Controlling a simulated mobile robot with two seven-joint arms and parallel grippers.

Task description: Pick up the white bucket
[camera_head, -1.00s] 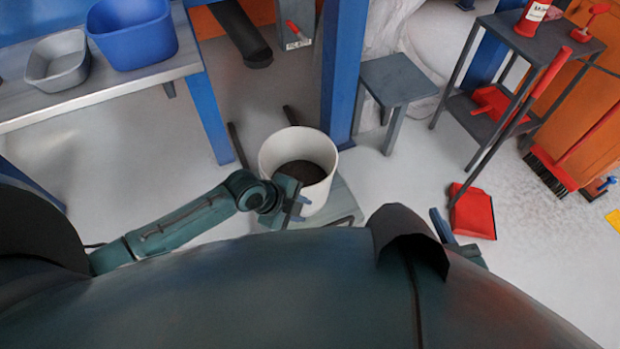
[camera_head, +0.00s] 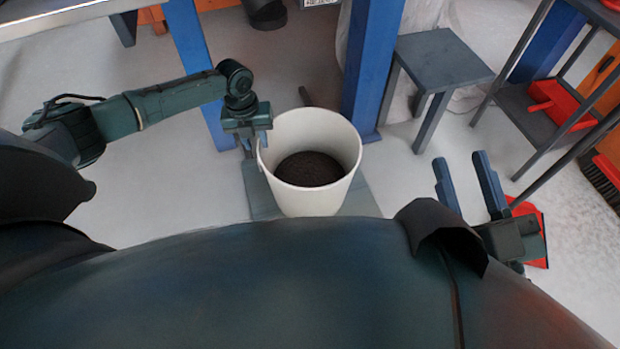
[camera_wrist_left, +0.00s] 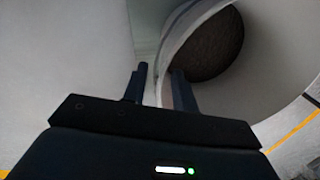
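The white bucket (camera_head: 312,203) stands upright on a low grey platform (camera_head: 262,194) and holds dark, soil-like material (camera_head: 309,169). My left gripper (camera_head: 257,146) points down at the bucket's left rim in the head view. In the left wrist view its fingers (camera_wrist_left: 160,88) are apart, with the bucket's rim (camera_wrist_left: 192,25) between them. One finger is outside the wall and the other is over the inside. A narrow gap shows beside the outer finger. My right gripper (camera_head: 466,182) is open and empty, to the right of the bucket.
A blue post (camera_head: 372,65) stands just behind the bucket's right side, and another blue post (camera_head: 196,68) stands behind its left. A grey stool (camera_head: 442,60) is at back right. A shelf stand and a red dustpan (camera_head: 535,222) are further right.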

